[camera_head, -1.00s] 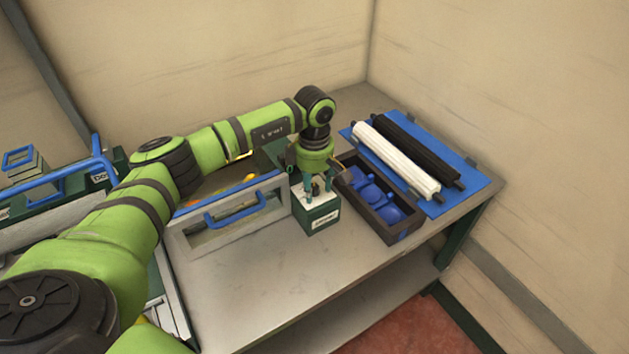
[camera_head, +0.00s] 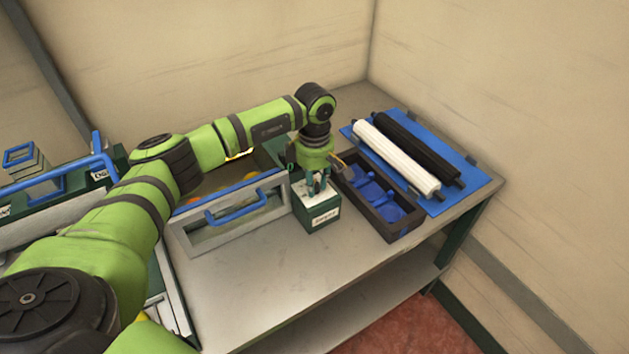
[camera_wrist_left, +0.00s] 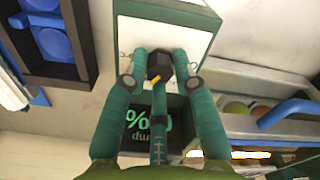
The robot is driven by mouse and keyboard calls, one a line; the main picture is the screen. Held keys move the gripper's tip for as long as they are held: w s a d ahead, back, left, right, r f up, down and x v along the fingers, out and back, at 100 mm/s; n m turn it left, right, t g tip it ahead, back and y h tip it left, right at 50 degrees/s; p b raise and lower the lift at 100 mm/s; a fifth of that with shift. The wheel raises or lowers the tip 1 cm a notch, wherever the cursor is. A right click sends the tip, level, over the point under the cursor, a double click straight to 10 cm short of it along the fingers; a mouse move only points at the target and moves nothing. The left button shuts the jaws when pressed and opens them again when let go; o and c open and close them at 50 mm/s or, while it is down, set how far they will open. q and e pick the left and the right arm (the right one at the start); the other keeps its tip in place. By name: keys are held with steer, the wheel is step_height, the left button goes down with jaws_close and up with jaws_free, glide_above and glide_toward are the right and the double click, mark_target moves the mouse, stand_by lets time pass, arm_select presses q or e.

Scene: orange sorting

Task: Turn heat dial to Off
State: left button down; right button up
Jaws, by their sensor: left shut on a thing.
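A small dark green box (camera_head: 318,216) with a white top plate and a white label stands on the table in the head view. The box's pale top also shows in the left wrist view (camera_wrist_left: 135,38). A black dial (camera_wrist_left: 158,66) with a yellow pointer sits on that plate. My left gripper (camera_head: 318,186) points down from above the box. In the left wrist view its fingers (camera_wrist_left: 161,56) are shut around the dial. The dial's markings are not readable, and the fingers hide part of it. My right gripper is not in view.
A grey-framed case (camera_head: 230,232) with a blue handle stands left of the box, with orange and yellow items inside. A dark tray (camera_head: 404,231) with blue pieces is close on the right. A blue mat (camera_head: 466,191) holds a white and a black roller. The table front (camera_head: 245,300) is clear.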

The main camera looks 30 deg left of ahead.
arm_select(q)
steer(key=shift+f+n, duration=0.1)
steer(key=shift+n, duration=0.3)
steer(key=shift+n+b, duration=0.6)
steer(key=n+b, duration=0.1)
steer(key=n, duration=0.1)
steer(key=shift+n, duration=0.3)
steer(key=n+b, duration=0.1)
steer(key=n, duration=0.5)
steer(key=shift+b, duration=0.4)
steer(key=n, duration=0.6)
steer(key=shift+n+b, duration=0.3)
steer(key=shift+b, duration=0.1)
steer(key=n, duration=0.6)
steer(key=shift+n, duration=0.4)
